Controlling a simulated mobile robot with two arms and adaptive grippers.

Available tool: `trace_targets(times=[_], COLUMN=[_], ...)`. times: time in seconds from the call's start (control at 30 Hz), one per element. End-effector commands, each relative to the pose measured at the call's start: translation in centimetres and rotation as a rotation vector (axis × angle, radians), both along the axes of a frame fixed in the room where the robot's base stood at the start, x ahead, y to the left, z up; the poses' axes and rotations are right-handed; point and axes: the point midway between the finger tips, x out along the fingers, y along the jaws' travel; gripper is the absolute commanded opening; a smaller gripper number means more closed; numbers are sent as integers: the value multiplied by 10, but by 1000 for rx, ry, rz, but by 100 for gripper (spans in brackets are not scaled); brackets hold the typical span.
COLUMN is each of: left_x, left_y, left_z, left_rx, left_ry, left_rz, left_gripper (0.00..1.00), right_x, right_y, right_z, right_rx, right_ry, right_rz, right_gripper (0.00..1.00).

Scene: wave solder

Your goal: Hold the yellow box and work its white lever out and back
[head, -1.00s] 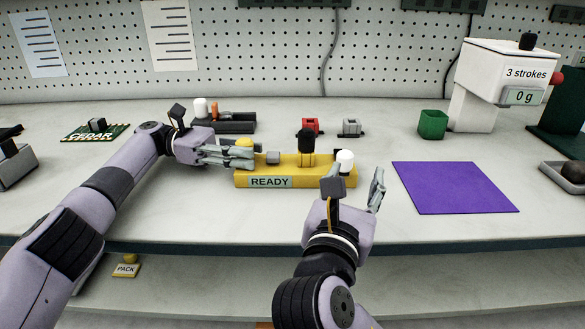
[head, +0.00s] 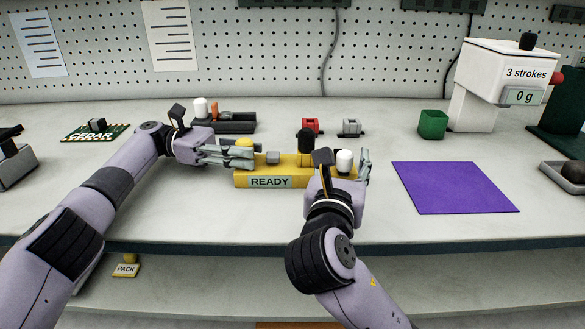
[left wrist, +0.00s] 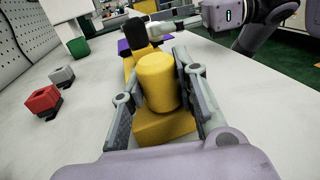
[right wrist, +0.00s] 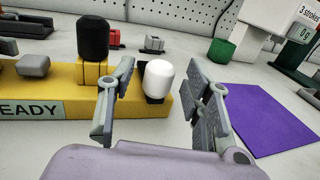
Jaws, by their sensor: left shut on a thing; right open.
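The yellow box (head: 243,178) with a READY label sits on the bench in front of me. My left gripper (head: 238,154) is shut on the yellow knob at the box's left end; the knob (left wrist: 158,80) fills the space between its fingers in the left wrist view. The white lever (head: 344,160) is a rounded white cap at the box's right end; it also shows in the right wrist view (right wrist: 158,78). My right gripper (right wrist: 165,100) is open, with one finger on either side of the lever. I cannot tell whether the fingers touch it.
A black knob (head: 306,142) stands on the box, left of the lever. A purple mat (head: 455,188) lies to the right. Red (head: 310,126) and grey (head: 350,127) parts and a green cup (head: 433,124) stand behind. A white dispenser (head: 500,75) stands at back right.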

Motion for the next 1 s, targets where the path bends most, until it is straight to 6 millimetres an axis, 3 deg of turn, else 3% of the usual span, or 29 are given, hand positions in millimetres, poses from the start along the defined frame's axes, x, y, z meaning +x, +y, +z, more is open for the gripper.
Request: trace_targets(times=[0.23, 0.6, 1.0], left_x=[0, 0, 0], left_y=[1, 1, 1], left_z=[-2, -2, -2], left_rx=[4, 4, 4], left_ry=[2, 2, 2], left_rz=[3, 3, 3], left_gripper=[0, 0, 0], right_x=[20, 24, 23], right_y=[-6, -6, -6], right_z=[0, 0, 0], right_rx=[1, 1, 1], right_ry=[1, 1, 1], right_rz=[-1, 0, 0], right_gripper=[46, 46, 19])
